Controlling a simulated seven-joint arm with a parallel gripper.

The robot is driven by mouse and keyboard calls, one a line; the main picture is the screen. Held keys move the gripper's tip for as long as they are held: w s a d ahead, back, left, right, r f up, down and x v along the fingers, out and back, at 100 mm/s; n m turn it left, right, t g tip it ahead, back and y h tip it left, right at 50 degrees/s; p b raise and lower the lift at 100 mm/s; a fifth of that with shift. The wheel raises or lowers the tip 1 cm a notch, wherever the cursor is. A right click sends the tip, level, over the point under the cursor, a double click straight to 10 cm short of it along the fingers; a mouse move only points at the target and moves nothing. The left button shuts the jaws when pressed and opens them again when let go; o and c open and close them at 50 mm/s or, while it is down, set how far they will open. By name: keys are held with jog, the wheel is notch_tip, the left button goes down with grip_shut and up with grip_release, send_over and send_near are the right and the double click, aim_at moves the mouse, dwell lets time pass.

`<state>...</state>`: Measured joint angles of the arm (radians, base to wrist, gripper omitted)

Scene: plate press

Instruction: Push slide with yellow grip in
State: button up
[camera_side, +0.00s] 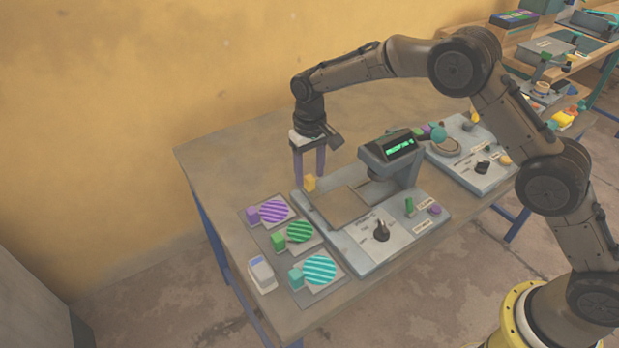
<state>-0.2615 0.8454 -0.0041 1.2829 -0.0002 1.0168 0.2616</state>
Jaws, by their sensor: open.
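The yellow grip (309,183) is a small upright block at the back left corner of the press's flat slide (342,206). The slide appears to sit out to the left of the press head (391,152), which has a lit green display. My gripper (310,175) is open, pointing down, with its two purple fingers at or just behind the yellow grip. One finger is left of the grip and the other right of it in the picture. I cannot tell whether they touch it. Nothing shows between the fingers except the wall and table behind.
Striped discs in purple (274,211), green (299,232) and teal (319,270) lie on plates with coloured blocks at the front left. A black knob (381,231) and green lever (409,206) rise from the panel. The table's back left is clear.

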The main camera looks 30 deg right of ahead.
jog(key=shift+f, duration=1.25)
grip_shut()
jog(key=shift+r, duration=0.1)
dwell(0.4)
